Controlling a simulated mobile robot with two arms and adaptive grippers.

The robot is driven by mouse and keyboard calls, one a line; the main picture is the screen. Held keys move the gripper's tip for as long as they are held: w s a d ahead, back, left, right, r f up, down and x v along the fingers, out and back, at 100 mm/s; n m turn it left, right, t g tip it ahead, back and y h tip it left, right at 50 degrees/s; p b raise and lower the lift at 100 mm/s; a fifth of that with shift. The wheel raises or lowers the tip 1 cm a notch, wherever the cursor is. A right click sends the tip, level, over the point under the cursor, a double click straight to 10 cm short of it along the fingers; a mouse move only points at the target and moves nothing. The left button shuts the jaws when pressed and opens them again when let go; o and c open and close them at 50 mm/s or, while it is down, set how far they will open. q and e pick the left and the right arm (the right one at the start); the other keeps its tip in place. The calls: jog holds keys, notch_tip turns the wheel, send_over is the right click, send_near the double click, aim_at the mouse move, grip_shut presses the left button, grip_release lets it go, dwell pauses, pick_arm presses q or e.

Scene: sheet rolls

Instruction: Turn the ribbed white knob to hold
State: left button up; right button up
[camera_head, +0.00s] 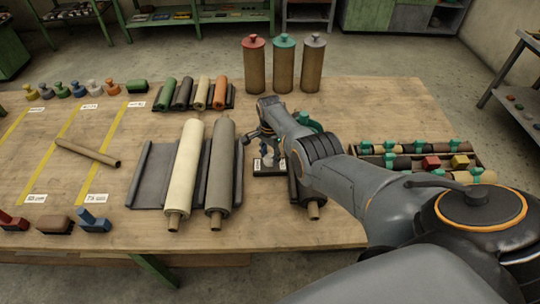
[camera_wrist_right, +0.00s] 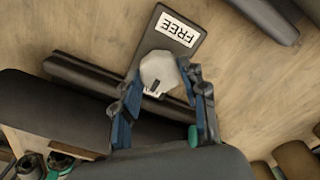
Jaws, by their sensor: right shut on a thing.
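The ribbed white knob (camera_wrist_right: 158,70) sits on a small dark plate (camera_wrist_right: 196,38) with a white FREE label, seen upside down in the right wrist view. A short dark mark shows on the knob's lower side. My right gripper (camera_wrist_right: 164,82) is shut on the knob, with one blue-padded finger on each side. In the head view, my right gripper (camera_head: 263,149) reaches down over the dark plate (camera_head: 268,172). My arm hides part of the plate and the knob there. My left gripper is not in view.
A cream roll (camera_head: 184,170) and a grey roll (camera_head: 221,170) lie left of the plate. A dark roller (camera_head: 303,192) lies close on its right, partly under my arm. Tall capped rolls (camera_head: 284,70) stand behind. A crate (camera_head: 481,158) with rolls is at right.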

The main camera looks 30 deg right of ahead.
aim_at(270, 158)
dwell(0.3)
jog(key=o, duration=1.2)
jog(key=shift+c, duration=0.2)
jog(key=shift+w+r, duration=0.1)
jog(key=shift+r, duration=0.7)
notch_tip(270, 158, up, 10)
jog(key=shift+r, duration=0.15)
